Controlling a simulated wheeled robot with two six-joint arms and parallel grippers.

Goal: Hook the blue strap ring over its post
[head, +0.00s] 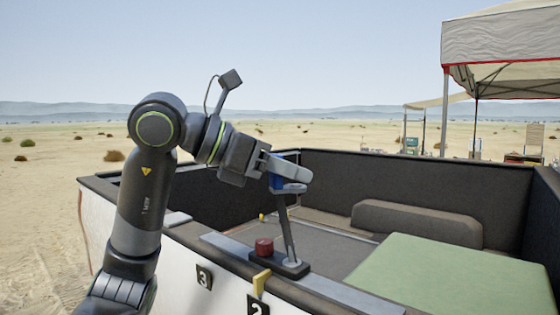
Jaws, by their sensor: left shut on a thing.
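My left gripper (289,180) is above the near wall of the truck bed, shut on a blue piece (276,182) that shows between and beside its fingers. A grey rod (287,232) runs from just below the blue piece down to a dark base plate (290,267) on the wall top, leaning slightly. The fingers hide part of the blue piece, and I cannot make out a ring shape or a strap. I cannot tell whether the rod joins the blue piece. My right gripper is not in view.
A red knob (264,246) stands on the base plate's left end. Yellow hooks (260,281) sit along the wall near black number plates (204,277). Inside the bed are a dark cushion-like block (415,221) and a green flat surface (450,275). A canopy (505,40) stands behind.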

